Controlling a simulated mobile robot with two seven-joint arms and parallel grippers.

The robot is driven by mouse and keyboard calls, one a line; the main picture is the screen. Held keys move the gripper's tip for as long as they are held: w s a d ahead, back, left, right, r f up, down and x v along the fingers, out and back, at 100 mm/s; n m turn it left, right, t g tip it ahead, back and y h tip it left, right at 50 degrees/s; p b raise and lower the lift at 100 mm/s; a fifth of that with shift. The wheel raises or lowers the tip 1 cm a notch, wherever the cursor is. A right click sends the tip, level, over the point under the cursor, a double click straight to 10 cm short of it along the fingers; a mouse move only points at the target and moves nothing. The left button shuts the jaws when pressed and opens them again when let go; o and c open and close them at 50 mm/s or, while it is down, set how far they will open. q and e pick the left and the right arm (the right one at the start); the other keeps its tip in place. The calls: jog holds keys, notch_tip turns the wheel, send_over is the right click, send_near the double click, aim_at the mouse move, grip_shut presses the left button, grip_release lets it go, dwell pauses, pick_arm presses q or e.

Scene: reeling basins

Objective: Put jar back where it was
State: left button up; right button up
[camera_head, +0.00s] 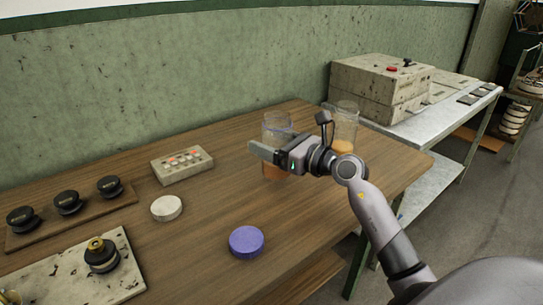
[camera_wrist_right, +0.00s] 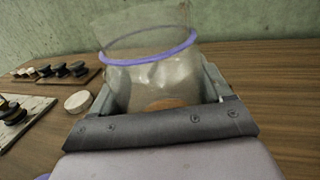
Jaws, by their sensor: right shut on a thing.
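A clear glass jar (camera_head: 277,126) with a purple band near its rim and orange-brown contents low down is upright between the fingers of my right gripper (camera_head: 272,152). The gripper is shut around its middle, and the jar also shows in the right wrist view (camera_wrist_right: 150,75). The jar is over the far right part of the wooden table (camera_head: 205,255); I cannot tell whether its base touches the wood. A second clear jar (camera_head: 346,120) with orange contents stands to the right, partly behind my arm. My left gripper is out of view.
A purple lid (camera_head: 246,242) and a white lid (camera_head: 166,208) lie on the table. A button box (camera_head: 182,165) stands near the wall. Several black knobs (camera_head: 67,202) stand on a board at left. A metal side table (camera_head: 420,122) bears a larger control box (camera_head: 378,88).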

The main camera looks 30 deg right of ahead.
jog(key=shift+f, duration=1.45)
jog(key=shift+b, duration=0.3)
jog(key=shift+f, duration=0.15)
jog(key=o, duration=1.2)
jog(key=shift+s+d, duration=0.1)
jog(key=shift+s, duration=0.15)
jog(key=b+v, duration=0.1)
jog(key=v, duration=0.9)
jog(key=shift+s+d, duration=0.25)
jog(key=shift+s, duration=0.4)
